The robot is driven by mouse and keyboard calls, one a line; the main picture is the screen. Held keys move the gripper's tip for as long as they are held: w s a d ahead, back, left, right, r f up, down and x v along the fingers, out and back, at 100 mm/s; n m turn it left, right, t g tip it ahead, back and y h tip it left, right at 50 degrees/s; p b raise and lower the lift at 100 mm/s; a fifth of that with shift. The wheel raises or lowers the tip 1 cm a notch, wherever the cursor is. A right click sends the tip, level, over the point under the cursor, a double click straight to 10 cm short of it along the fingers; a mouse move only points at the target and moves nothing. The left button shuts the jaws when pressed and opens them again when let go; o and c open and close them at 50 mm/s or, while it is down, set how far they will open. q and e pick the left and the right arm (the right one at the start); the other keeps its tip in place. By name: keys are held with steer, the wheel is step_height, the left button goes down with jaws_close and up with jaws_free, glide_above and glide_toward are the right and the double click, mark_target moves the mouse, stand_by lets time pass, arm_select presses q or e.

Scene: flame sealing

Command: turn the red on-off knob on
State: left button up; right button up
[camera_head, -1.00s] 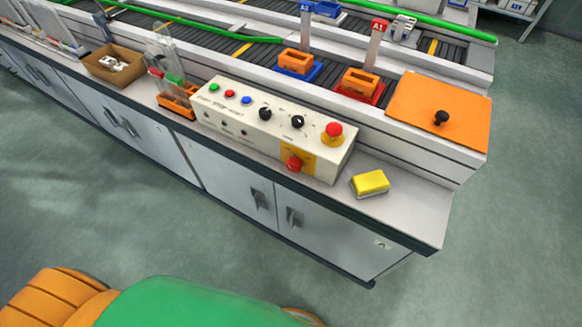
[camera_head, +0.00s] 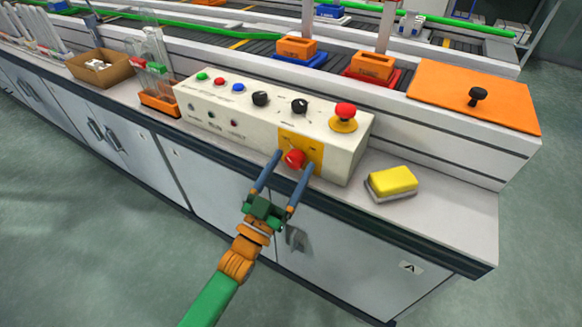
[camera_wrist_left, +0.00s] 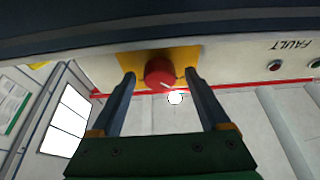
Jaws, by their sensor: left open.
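The red on-off knob (camera_head: 294,159) sits on a yellow plate (camera_head: 316,151) at the right end of the front face of a white control box (camera_head: 262,119). My left gripper (camera_head: 294,160) is open in front of the box, with one blue-grey finger on each side of the knob. In the left wrist view the knob (camera_wrist_left: 160,72) shows between the two fingertips (camera_wrist_left: 160,76), with a gap on both sides. A pale mark shows on the knob's face. My right gripper is not in view.
A red mushroom button (camera_head: 344,114) stands on top of the box at the right. A yellow sponge (camera_head: 392,182) lies on the counter to the right. An orange board with a black knob (camera_head: 478,97) is behind it. A tube rack (camera_head: 160,100) stands left of the box.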

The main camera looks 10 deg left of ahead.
arm_select(q)
steer(key=shift+w+d+r, duration=0.1)
steer(key=shift+w+r, duration=0.05)
steer(key=shift+w, duration=0.05)
jaws_close()
